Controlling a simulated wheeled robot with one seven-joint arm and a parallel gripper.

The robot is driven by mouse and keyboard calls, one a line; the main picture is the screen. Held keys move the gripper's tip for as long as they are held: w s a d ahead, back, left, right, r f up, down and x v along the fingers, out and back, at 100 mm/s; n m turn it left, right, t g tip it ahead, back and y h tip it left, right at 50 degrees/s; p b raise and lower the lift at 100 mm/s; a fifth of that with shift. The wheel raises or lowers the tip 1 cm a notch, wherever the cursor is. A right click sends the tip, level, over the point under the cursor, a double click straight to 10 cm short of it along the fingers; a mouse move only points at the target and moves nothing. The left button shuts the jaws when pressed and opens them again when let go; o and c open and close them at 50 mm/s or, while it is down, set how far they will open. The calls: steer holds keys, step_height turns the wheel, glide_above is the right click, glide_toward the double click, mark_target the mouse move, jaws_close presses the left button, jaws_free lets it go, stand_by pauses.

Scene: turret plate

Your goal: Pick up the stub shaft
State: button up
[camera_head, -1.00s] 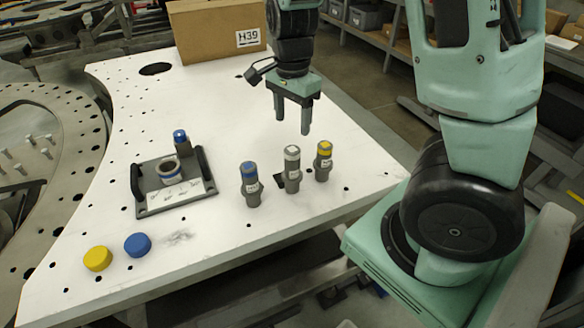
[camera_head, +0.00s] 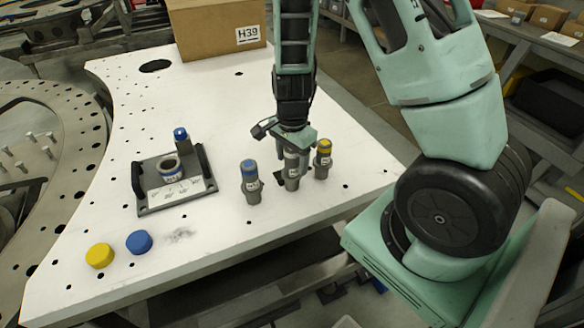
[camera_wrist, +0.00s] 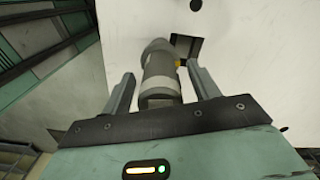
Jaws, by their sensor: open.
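Three grey stub shafts stand upright on the white plate: one with a blue top (camera_head: 249,184), a middle one (camera_head: 291,182) and one with a yellow top (camera_head: 323,160). My gripper (camera_head: 293,155) is over the middle shaft and hides its top, which showed white earlier. In the wrist view the open fingers of my gripper (camera_wrist: 161,92) stand on either side of a grey shaft (camera_wrist: 160,68). Gaps show between shaft and fingers. I cannot tell whether they touch it lower down.
The blue-top and yellow-top shafts stand close on both sides. A grey tray (camera_head: 150,208) with handles, a ring and a blue-topped piece is at left. Yellow (camera_head: 99,256) and blue (camera_head: 139,242) caps lie in front. A cardboard box (camera_head: 215,30) stands behind on the white plate (camera_head: 215,110).

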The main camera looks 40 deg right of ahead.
jaws_close()
steer(key=shift+r, duration=0.1)
